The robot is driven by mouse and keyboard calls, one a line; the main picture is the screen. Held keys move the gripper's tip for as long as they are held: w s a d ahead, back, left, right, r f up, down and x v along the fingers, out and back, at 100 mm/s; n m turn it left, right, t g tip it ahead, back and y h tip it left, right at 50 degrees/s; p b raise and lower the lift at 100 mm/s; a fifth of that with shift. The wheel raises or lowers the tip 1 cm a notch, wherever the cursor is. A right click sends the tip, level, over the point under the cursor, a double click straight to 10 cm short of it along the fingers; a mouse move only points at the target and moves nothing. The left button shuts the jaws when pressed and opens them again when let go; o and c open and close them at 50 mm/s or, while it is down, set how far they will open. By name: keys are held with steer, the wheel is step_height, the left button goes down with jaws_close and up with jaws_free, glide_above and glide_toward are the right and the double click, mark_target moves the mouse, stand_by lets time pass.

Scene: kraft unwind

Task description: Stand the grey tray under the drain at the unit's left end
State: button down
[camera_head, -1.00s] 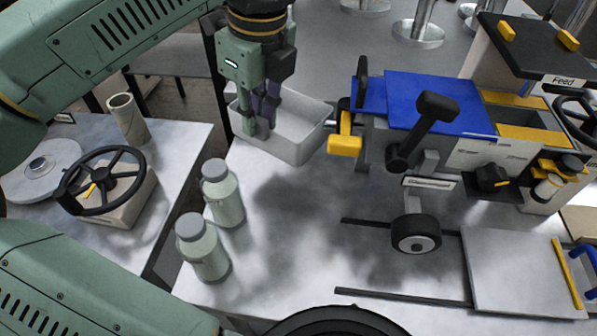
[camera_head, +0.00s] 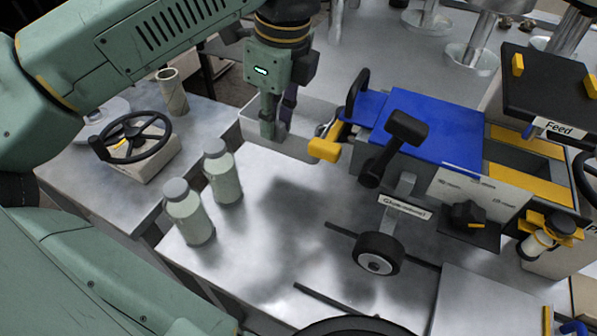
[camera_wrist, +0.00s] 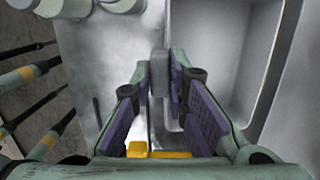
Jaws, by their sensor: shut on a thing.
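The grey tray (camera_head: 297,147) is at the left end of the blue-topped unit (camera_head: 425,130), with its right side close to or partly behind the yellow end piece (camera_head: 325,150). In the wrist view the fingers (camera_wrist: 160,85) pinch a grey edge, and the tray's hollow (camera_wrist: 215,60) opens to the right. The drain itself is not clear to me; a small metal part shows by the yellow piece. I cannot tell whether the tray touches the table.
Two capped bottles (camera_head: 190,212) stand on the metal table (camera_head: 270,230) in front of the tray.

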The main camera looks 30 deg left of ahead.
step_height(320, 180, down, 10)
steer(key=b, duration=0.4)
steer(key=shift+b, duration=0.35)
steer(key=shift+f, duration=0.15)
steer(key=c, duration=1.6)
jaws_free()
steer(key=r+p, duration=0.2)
steer(key=r, duration=0.2)
steer(key=d+r+p, duration=0.1)
steer(key=r, duration=0.3)
steer(key=r+p, duration=0.2)
steer(key=r, duration=0.2)
steer(key=shift+d+r+p, duration=0.1)
steer(key=shift+d+p, duration=0.25)
steer(key=shift+d, duration=0.05)
